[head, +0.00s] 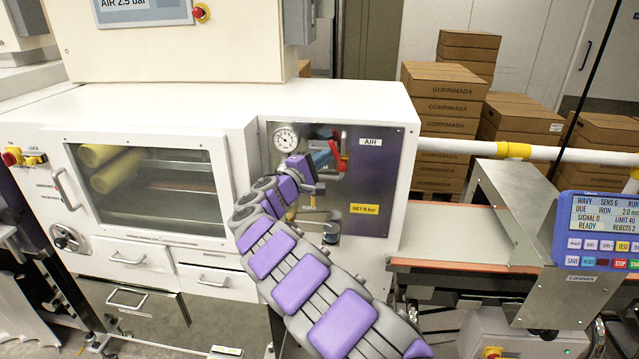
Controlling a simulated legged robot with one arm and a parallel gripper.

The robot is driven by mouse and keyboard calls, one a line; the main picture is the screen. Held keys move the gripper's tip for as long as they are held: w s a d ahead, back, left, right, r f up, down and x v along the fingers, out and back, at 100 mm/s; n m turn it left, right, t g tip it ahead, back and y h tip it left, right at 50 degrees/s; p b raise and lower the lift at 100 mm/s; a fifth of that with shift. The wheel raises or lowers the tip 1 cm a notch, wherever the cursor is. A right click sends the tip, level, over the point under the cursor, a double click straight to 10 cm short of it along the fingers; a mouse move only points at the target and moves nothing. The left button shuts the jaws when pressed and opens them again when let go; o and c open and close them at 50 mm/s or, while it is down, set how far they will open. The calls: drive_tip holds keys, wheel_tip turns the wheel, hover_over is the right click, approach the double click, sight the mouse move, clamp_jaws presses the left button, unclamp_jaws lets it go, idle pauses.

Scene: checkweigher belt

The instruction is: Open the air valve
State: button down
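The air panel (390,165) is a dark plate on the white machine, marked AIR. A round pressure gauge (285,138) sits at its upper left. A red valve handle (343,153) stands roughly upright right of the gauge, beside a blue part (322,156). A yellow label reading "SET 6 bar" (364,209) is lower right. My purple and grey arm reaches up to the panel. My gripper (316,178) is just below and left of the red handle. Its fingers are small and partly hidden, so contact and opening are unclear.
The white machine (170,110) has a window, drawers and a red knob (12,157) at left. A belt (460,222) and a blue control display (600,230) stand at right. Stacked cartons (440,115) are behind. A white pipe (460,147) runs right from the machine.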

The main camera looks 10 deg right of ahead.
drive_tip(key=shift+s+d+r+m+g+y, duration=0.1)
drive_tip(key=shift+d+r+m+g+y, duration=0.1)
drive_tip(key=shift+d+r+m+g, duration=0.25)
drive_tip(key=shift+s+d+r+m+g+y, duration=0.1)
drive_tip(key=shift+d+r+m+g+y, duration=0.15)
drive_tip(key=shift+m, duration=0.4)
drive_tip(key=shift+d, duration=0.15)
